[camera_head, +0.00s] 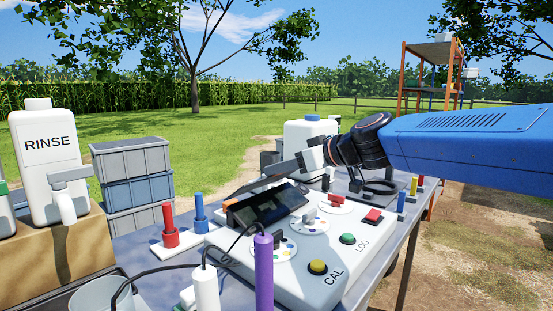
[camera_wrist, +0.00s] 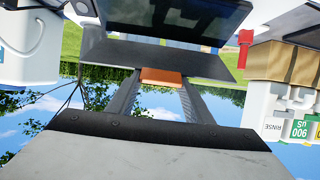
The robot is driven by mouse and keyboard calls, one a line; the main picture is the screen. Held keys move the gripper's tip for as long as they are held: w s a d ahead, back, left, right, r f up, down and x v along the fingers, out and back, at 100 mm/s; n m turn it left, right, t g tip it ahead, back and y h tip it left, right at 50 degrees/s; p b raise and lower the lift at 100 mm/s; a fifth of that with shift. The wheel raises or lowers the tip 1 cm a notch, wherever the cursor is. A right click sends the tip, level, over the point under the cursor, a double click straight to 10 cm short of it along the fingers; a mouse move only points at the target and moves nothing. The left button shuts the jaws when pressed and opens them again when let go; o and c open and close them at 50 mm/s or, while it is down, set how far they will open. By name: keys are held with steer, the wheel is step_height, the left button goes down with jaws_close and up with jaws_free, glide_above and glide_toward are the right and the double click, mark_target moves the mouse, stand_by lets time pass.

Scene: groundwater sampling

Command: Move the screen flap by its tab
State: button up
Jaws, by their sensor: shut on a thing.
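The screen flap is a dark grey plate (camera_wrist: 150,58) in the wrist view, with an orange tab (camera_wrist: 163,77) at its near edge. My gripper (camera_wrist: 160,84) is shut on the orange tab, one finger on each side of it. In the head view my gripper (camera_head: 285,168) reaches in from the right, above the far side of the console. The flap (camera_head: 250,186) stands tilted up behind the dark screen (camera_head: 268,205), raised off its face.
The white console (camera_head: 290,268) carries a yellow CAL button (camera_head: 317,267), a green LOG button (camera_head: 347,238) and dials. Red (camera_head: 170,229) and blue (camera_head: 200,215) posts stand left of it. A purple probe (camera_head: 263,270) with a cable is in front. A RINSE jug (camera_head: 46,165) stands at left.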

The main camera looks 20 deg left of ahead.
steer(key=f, duration=0.1)
steer(key=d+f, duration=0.1)
steer(key=f, duration=0.1)
steer(key=s+d+f, duration=0.1)
steer(key=f, duration=0.1)
steer(key=shift+d+f, duration=0.15)
steer(key=shift+d, duration=0.1)
steer(key=shift+c, duration=0.3)
steer(key=o, duration=1.6)
steer(key=shift+r, duration=0.2)
steer(key=v, duration=1.7)
steer(key=shift+d+r, duration=0.15)
steer(key=shift+d, duration=0.05)
steer(key=shift+c, duration=0.4)
